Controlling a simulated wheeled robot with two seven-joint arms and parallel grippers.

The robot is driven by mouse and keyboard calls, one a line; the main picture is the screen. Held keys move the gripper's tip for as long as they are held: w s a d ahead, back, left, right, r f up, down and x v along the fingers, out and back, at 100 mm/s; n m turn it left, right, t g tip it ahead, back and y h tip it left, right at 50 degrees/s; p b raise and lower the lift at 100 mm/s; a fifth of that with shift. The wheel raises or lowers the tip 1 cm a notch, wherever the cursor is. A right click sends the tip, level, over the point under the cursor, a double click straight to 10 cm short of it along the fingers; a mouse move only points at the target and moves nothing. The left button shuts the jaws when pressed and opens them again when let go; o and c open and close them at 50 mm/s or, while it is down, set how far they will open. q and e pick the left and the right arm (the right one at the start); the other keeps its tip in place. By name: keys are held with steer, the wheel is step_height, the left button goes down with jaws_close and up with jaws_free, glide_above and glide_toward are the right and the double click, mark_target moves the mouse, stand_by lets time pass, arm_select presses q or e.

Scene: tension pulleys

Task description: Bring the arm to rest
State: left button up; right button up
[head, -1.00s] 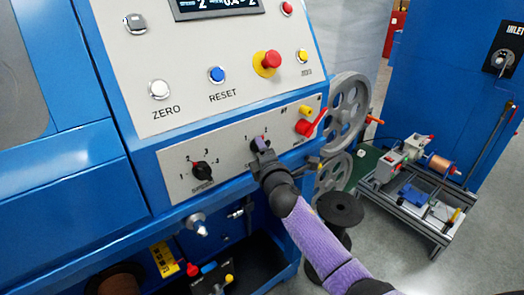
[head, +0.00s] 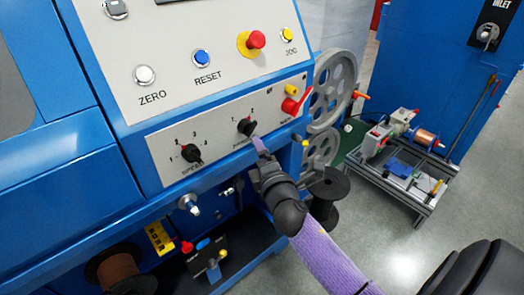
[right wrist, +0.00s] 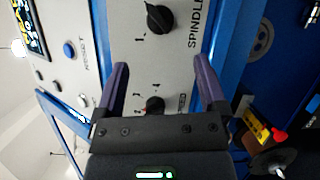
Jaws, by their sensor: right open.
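My right gripper (head: 262,150) is in front of the lower control panel of the blue machine, just below and right of the right black selector knob (head: 246,127). It is apart from that knob, which is now in plain sight. In the right wrist view my right gripper (right wrist: 162,78) is open, with nothing between its purple fingers. The knob beside the word SPINDLE (right wrist: 159,18) shows beyond the fingertips, and the left selector knob (right wrist: 154,104) shows between the finger bases. My left gripper is not in view.
A red lever (head: 297,103), grey pulley wheels (head: 333,88) and a black spool (head: 328,190) stand right of the panel. A low metal frame cart (head: 405,170) is farther right. An open shelf with a copper spool (head: 118,270) lies below.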

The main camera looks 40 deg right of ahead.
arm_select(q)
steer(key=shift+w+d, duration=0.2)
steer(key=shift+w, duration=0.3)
arm_select(e)
steer(key=shift+s+a, duration=0.1)
steer(key=shift+s, duration=0.2)
steer(key=s+a+f+m+g+y, duration=0.1)
steer(key=s+a+f+m+g, duration=0.15)
steer(key=s+f, duration=0.55)
steer(key=s+a+f+m+g+y, duration=0.1)
steer(key=s+f+m+g+y, duration=0.2)
steer(key=f, duration=1)
steer(key=s+a+f+m+g, duration=0.15)
steer(key=s+f+g, duration=0.35)
steer(key=f, duration=0.5)
steer(key=s+a+f+m+g, duration=0.1)
steer(key=s+f+m+g, duration=0.1)
steer(key=s, duration=0.7)
steer(key=s+a+f+m+g, duration=0.1)
steer(key=s+f, duration=0.3)
steer(key=s, duration=0.5)
steer(key=s+a+f+m+g+y, duration=0.1)
steer(key=s+f+m+g, duration=0.2)
steer(key=s, duration=0.6)
steer(key=shift+s+a+m+g, duration=0.15)
steer(key=shift+a+m+g, duration=0.2)
steer(key=shift+m, duration=0.25)
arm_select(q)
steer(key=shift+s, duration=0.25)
